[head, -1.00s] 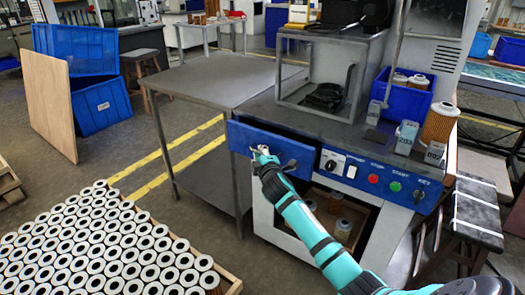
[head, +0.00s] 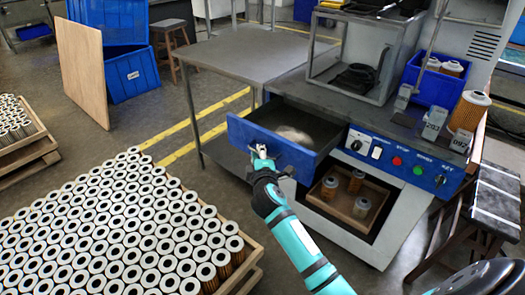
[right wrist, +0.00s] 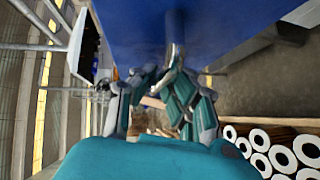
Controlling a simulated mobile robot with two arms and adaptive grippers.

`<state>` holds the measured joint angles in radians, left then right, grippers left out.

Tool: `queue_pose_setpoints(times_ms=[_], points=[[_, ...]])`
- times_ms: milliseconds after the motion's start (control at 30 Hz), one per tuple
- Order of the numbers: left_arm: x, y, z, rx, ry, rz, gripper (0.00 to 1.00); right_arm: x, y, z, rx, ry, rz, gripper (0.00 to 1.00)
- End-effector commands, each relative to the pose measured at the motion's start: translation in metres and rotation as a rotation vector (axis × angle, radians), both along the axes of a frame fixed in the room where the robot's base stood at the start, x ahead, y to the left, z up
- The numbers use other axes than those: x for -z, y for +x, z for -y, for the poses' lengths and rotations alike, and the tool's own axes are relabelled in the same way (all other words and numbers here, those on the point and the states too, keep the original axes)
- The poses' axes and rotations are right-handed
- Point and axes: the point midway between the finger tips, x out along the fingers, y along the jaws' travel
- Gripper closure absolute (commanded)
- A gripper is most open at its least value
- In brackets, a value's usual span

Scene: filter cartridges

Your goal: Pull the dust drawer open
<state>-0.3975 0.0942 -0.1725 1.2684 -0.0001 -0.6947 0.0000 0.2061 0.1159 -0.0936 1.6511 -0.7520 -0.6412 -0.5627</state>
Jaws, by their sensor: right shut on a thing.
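The dust drawer (head: 272,145) is a blue-fronted drawer in the machine bench. It stands well out of its slot, and a pale heap of dust (head: 293,134) shows inside. My right gripper (head: 260,153) is at the drawer front, shut on its handle. In the right wrist view the fingers (right wrist: 172,75) close around a handle post (right wrist: 175,30) below the blue drawer front (right wrist: 120,25). The gripper hides most of the handle in the head view. My left gripper is not in view.
A pallet of filter cartridges (head: 120,225) lies at the lower left, close to my right arm. A control panel (head: 400,160) is right of the drawer, with an open compartment (head: 350,195) below. A metal table (head: 245,55) stands behind left.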

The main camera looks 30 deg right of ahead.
Motion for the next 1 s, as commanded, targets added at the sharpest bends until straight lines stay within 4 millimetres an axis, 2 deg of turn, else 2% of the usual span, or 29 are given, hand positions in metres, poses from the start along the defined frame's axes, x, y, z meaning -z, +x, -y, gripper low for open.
queue_pose_setpoints(times_ms=[167,200,367,633,733,867,1000], points=[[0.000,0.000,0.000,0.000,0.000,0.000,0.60,-0.003,0.001,0.000,-0.002,0.002,0.007,1.00],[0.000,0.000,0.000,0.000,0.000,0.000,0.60,-0.003,0.001,0.000,-0.002,0.002,0.007,0.86],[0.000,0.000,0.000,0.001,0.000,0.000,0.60,-0.002,0.001,0.000,-0.001,0.001,0.004,0.66],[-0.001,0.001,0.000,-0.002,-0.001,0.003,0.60,-0.001,-0.001,0.000,-0.002,0.001,0.002,0.66],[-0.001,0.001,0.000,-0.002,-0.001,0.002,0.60,-0.001,-0.007,-0.003,-0.002,0.000,0.001,0.66],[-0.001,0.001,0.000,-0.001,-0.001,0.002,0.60,-0.004,-0.027,-0.011,-0.003,0.002,0.000,0.66],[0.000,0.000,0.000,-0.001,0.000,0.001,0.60,-0.009,-0.055,-0.023,-0.003,0.003,0.002,0.66]])
